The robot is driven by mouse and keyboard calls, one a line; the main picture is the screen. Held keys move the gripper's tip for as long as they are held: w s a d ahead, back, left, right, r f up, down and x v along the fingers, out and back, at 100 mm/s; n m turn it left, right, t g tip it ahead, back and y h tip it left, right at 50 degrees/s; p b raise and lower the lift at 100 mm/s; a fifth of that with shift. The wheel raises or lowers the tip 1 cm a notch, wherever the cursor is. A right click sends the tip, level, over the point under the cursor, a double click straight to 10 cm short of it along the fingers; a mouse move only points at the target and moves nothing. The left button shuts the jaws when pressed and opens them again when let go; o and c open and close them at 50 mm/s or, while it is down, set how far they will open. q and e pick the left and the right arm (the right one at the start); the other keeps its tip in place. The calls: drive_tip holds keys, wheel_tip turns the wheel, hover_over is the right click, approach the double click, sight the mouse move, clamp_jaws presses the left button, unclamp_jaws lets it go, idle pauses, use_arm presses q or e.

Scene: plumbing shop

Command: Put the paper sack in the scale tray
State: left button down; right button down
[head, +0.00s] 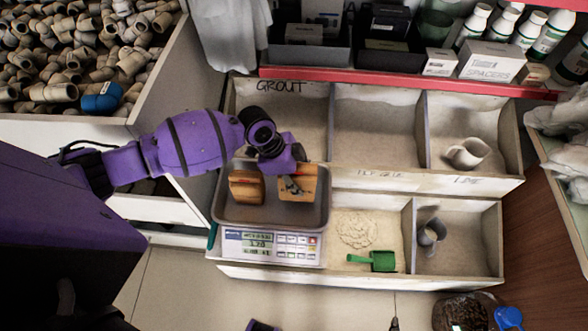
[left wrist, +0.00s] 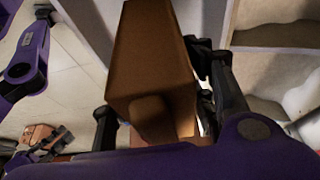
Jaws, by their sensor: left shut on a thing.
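A tan paper sack (head: 311,183) is in my left gripper (head: 291,186), over the right part of the grey scale tray (head: 265,218). I cannot tell whether its base touches the tray. In the left wrist view the sack (left wrist: 152,55) fills the space between the two black fingers (left wrist: 165,110), which are shut on it. A second brown block-like sack (head: 246,187) sits in the left part of the tray. The scale's front panel (head: 270,245) has a lit display.
Wooden bins with powder (head: 375,125) stand behind and right of the scale. A green scoop (head: 378,261) and a metal cup (head: 431,232) lie in the front bins. A red-edged shelf (head: 400,84) runs behind. A pipe-fitting bin (head: 150,75) is at left.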

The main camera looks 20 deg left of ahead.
use_arm(q)
drive_tip(key=shift+w+d+f, duration=0.1)
drive_tip(key=shift+w+f, duration=0.05)
drive_tip(key=shift+f, duration=2.2)
use_arm(e)
drive_tip(key=shift+s+f, duration=0.35)
drive_tip(key=shift+s, duration=0.05)
use_arm(q)
drive_tip(key=shift+f+b, duration=0.15)
drive_tip(key=shift+b, duration=0.15)
drive_tip(key=c, duration=0.8)
unclamp_jaws()
use_arm(e)
drive_tip(key=shift+w, duration=0.1)
use_arm(q)
drive_tip(key=shift+r, duration=0.35)
drive_tip(key=shift+p+v, duration=2.05)
drive_tip(key=shift+v, duration=1.45)
use_arm(e)
drive_tip(key=shift+w+r, duration=0.25)
drive_tip(key=shift+r, duration=0.75)
drive_tip(key=shift+w+r, duration=0.25)
drive_tip(key=shift+r, duration=0.75)
